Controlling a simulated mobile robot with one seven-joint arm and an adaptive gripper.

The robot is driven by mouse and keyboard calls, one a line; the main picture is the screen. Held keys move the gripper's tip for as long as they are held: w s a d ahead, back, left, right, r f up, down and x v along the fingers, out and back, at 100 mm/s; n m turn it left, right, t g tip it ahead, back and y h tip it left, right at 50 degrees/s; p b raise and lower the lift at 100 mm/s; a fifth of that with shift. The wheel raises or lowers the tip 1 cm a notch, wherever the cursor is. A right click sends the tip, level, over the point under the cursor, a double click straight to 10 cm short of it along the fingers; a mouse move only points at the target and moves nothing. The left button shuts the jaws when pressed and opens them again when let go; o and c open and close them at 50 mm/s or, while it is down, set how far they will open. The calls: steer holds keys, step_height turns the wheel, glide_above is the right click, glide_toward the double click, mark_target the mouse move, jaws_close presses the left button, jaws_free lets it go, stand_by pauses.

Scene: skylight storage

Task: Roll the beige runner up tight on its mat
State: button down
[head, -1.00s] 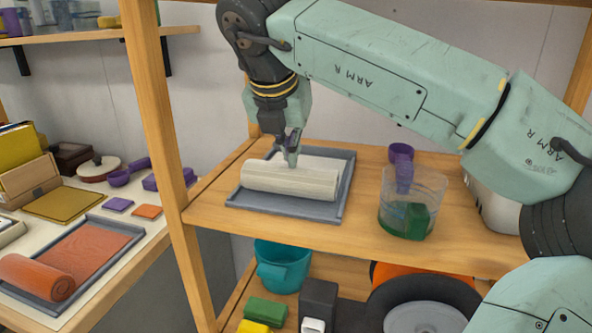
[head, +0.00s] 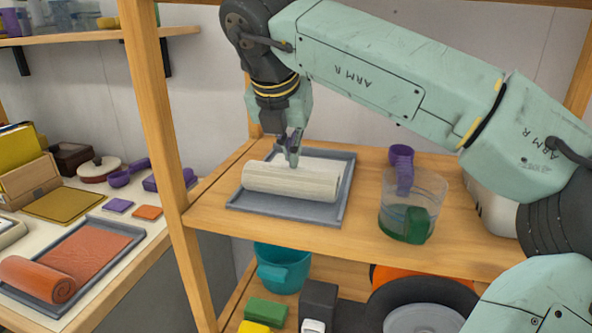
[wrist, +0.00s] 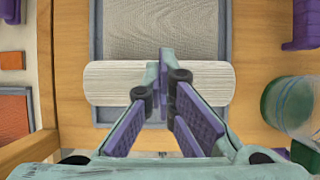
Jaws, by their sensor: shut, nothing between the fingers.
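The beige runner (head: 290,181) is a thick pale roll lying crosswise on its grey-blue mat (head: 262,211). A flat woven stretch shows beyond the roll; in the wrist view it is greyer than the roll (wrist: 108,84). The roll's end face is not clearly seen, so I cannot tell how tight it is. My gripper (head: 292,158) points down at the top and far side of the roll, near its middle. In the wrist view its fingertips (wrist: 166,62) are together and empty in front of the roll. I cannot tell whether they touch it.
A clear container (head: 427,190) with a green thing and a purple scoop (head: 402,165) stands right of the mat. A wooden post (head: 160,140) rises at the left. An orange runner (head: 45,281), partly rolled, lies on the left table. Bare shelf lies between mat and container.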

steer(key=shift+r, duration=0.2)
steer(key=shift+s+a, duration=0.25)
steer(key=shift+s, duration=0.45)
steer(key=shift+f+b, duration=0.8)
steer(key=shift+b, duration=0.1)
stand_by(0.4)
